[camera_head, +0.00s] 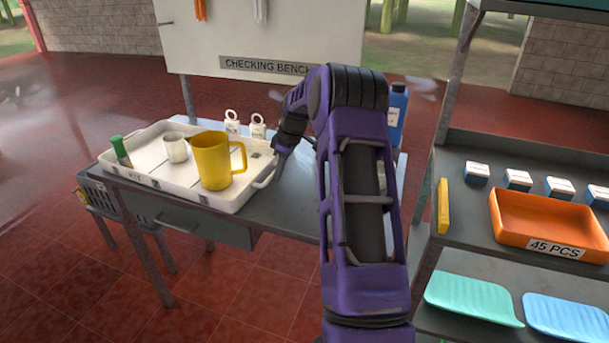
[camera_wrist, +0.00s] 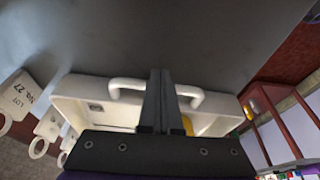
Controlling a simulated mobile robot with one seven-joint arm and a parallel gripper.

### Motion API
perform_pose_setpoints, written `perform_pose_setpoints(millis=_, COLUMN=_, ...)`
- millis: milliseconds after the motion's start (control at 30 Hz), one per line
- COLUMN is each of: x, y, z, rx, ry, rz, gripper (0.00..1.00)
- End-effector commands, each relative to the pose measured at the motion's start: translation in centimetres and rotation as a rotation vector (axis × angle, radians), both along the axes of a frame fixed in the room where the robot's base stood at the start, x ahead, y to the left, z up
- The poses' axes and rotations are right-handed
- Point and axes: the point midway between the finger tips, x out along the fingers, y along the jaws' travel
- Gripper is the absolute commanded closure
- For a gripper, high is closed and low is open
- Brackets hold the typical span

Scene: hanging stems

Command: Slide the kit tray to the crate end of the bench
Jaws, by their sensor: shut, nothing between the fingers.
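The white kit tray (camera_head: 165,182) lies on the left end of the grey bench (camera_head: 285,209), its left edge close to the bench's end. It holds a yellow jug (camera_head: 211,160), a white cup (camera_head: 175,148) and a green-capped bottle (camera_head: 121,152). The grey crate (camera_head: 97,203) is low beside the bench's left end, partly hidden. My gripper (camera_head: 277,174) is shut and empty at the tray's right end, near its end handle. In the wrist view, the fingers (camera_wrist: 161,75) cross in front of the white handle (camera_wrist: 125,84); I cannot tell whether they touch it.
Ring-topped white tags (camera_head: 258,128) stand behind the tray, and a blue bottle (camera_head: 397,113) stands at the bench's back right. A shelf with an orange bin (camera_head: 549,219) is at the right. The bench right of the tray is mostly bare.

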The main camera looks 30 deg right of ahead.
Motion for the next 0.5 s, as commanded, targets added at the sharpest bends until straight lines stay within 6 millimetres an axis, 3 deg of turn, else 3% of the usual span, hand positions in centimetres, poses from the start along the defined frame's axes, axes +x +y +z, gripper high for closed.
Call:
perform_pose_setpoints(millis=167, x=1.8, y=1.5, z=0.1, rx=0.0, ry=-0.001, rz=0.0, gripper=1.0)
perform_pose_setpoints(millis=500, x=1.9, y=1.5, z=0.1, rx=0.0, ry=-0.001, rz=-0.001, gripper=1.0)
